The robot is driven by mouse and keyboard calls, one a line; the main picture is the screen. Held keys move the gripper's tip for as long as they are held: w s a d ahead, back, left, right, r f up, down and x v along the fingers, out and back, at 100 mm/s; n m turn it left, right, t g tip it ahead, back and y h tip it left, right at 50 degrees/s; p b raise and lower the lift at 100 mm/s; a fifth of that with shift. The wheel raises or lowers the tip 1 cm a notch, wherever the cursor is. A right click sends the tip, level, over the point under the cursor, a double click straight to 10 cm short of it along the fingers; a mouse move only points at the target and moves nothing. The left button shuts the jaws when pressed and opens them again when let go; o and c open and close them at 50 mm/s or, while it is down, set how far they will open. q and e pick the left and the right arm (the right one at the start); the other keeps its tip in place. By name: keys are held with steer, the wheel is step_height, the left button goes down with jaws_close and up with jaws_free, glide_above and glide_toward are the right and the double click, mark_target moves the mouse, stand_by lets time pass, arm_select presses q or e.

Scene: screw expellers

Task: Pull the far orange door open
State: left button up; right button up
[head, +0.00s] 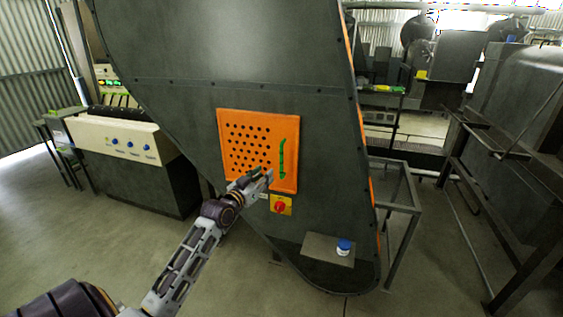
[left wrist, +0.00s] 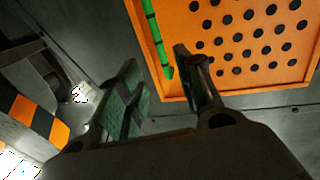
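An orange door (head: 235,172) with round dark holes is set in the front of a dark grey machine and looks shut. Its upright green handle (head: 282,158) is on the right side. My left gripper (head: 262,175) is in front of the door's lower part, just below and left of the handle. In the left wrist view the gripper (left wrist: 160,85) is open, its two fingers apart with nothing between them. The green handle (left wrist: 156,40) shows beyond the fingertips, in line with the gap, beside the holed orange panel (left wrist: 245,40). My right gripper is not in view.
A red knob on a yellow plate (head: 281,205) is just below the door. A metal frame table (head: 400,190) stands to the right. A control console (head: 125,140) is at left.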

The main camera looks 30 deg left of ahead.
arm_select(q)
steer(key=shift+w, duration=1.05)
glide_above(281, 175)
steer(key=shift+a, duration=0.15)
steer(key=shift+w, duration=0.3)
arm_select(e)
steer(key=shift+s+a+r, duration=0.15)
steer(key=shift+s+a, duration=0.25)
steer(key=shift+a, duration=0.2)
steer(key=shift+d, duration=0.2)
arm_select(q)
jaws_close()
